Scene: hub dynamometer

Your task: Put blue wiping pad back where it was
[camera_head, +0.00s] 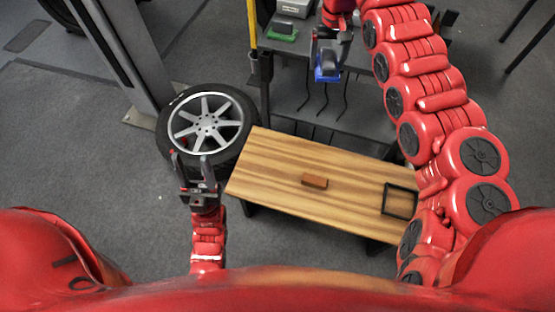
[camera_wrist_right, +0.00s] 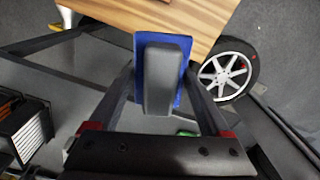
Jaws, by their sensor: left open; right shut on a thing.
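The blue wiping pad (camera_head: 327,75) hangs in my right gripper (camera_head: 329,48) at the front edge of the dark shelf cart in the head view. In the right wrist view the pad's blue plate (camera_wrist_right: 141,55) and its grey block handle (camera_wrist_right: 166,75) sit between the two fingers, which are shut on the handle. The pad appears held clear of the wooden table. My left gripper (camera_head: 191,164) is open and empty, to the left of the table and in front of the wheel.
A wooden table (camera_head: 270,165) carries a brown block (camera_head: 314,181) and a black square frame (camera_head: 399,200). A wheel with tyre (camera_head: 206,122) lies left of it. The dark cart (camera_head: 350,98) holds a green pad (camera_head: 283,32) and a grey device (camera_head: 295,7) on top.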

